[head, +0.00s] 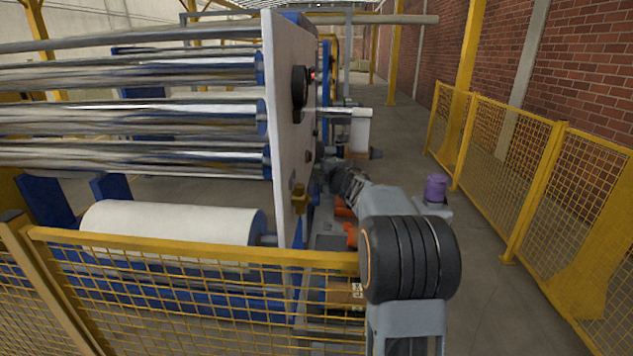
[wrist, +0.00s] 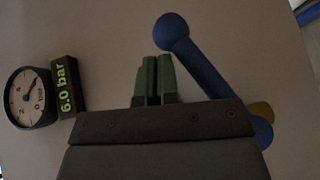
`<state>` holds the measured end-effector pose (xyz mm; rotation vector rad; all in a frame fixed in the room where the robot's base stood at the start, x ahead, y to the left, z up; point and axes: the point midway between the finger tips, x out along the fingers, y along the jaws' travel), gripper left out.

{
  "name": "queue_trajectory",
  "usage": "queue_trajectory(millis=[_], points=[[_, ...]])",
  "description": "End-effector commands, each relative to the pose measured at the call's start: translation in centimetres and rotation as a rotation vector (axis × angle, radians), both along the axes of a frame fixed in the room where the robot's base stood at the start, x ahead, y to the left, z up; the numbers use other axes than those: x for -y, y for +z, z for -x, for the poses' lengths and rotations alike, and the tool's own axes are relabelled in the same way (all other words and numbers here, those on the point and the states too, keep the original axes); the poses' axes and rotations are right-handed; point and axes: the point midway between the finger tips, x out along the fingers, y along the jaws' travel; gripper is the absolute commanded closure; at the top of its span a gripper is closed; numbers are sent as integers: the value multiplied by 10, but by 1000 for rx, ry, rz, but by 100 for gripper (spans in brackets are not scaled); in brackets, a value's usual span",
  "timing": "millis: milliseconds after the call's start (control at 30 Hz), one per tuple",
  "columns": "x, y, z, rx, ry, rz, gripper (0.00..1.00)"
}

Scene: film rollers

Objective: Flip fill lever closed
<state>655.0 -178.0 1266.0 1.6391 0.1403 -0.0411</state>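The blue lever (wrist: 203,68) with a round ball knob (wrist: 173,30) shows in the wrist view against a pale panel (wrist: 100,40). It slants from the knob at upper middle down to a blue pivot end at lower right, beside a brass-coloured part (wrist: 262,111). My gripper (wrist: 154,80) has green fingertips close together, with nothing seen between them. The fingertips lie left of the lever and below the knob in the picture; whether they touch it I cannot tell. The lever's lower part is partly hidden by my gripper's body. In the head view I cannot make out the lever.
A round gauge (wrist: 32,97) and a "6.0 bar" label (wrist: 67,87) sit left of my gripper. In the head view, a roller machine with a white side plate (head: 285,120) stands at left. Yellow fences (head: 190,247) stand in front and at right (head: 497,140).

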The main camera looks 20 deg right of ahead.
Motion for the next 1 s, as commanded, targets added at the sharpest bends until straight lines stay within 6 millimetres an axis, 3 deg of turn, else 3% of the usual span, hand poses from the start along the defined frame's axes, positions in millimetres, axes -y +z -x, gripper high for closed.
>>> queue_trajectory(millis=[667,833,1000], points=[[-1,0,-2,1,3,0,100],[-6,16,1,2,4,0,100],[-16,48,6,3,3,0,100]])
